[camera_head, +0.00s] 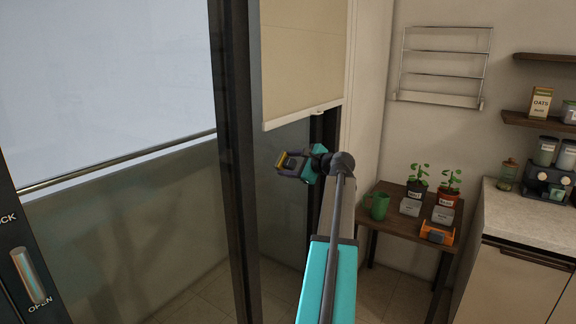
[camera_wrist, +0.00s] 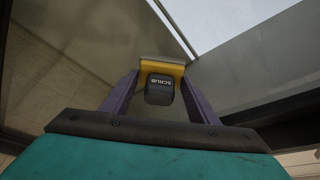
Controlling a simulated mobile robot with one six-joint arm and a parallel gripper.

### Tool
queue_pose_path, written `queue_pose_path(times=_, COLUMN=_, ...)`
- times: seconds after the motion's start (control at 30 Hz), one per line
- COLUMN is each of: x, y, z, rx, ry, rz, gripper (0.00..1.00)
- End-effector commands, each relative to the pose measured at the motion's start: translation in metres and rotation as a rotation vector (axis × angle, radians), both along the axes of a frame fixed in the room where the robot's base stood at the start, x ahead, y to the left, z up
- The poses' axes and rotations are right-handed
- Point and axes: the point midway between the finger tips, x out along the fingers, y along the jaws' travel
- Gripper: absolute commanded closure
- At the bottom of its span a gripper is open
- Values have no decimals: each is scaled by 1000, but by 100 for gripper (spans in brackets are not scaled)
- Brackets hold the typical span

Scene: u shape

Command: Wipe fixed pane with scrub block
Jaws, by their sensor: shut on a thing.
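The scrub block (camera_wrist: 162,72) is yellow with a dark grip marked SCRUB. It sits between the fingers of my gripper (camera_wrist: 160,98), which is shut on it. My gripper is in front of the fixed pane (camera_head: 284,145), the right-hand glass beside the dark frame post. A cream blind (camera_head: 303,60) covers the upper part of this pane. I cannot tell whether the block touches the glass.
A sliding door with a handle (camera_head: 30,275) and a metal rail (camera_head: 120,162) fill the left. On the right, a small wooden table (camera_head: 390,212) holds a green mug (camera_head: 377,205), potted plants and boxes. A counter (camera_head: 530,222) stands further right.

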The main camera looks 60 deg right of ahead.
Motion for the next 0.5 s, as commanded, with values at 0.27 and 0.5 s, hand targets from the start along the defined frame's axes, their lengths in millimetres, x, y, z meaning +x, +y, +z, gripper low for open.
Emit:
queue_pose_path(times=0.27, x=2, y=-18, z=1, rx=1, ry=-1, rz=0, gripper=64)
queue_pose_path(times=0.5, x=3, y=-29, z=1, rx=1, ry=-2, rz=0, gripper=64)
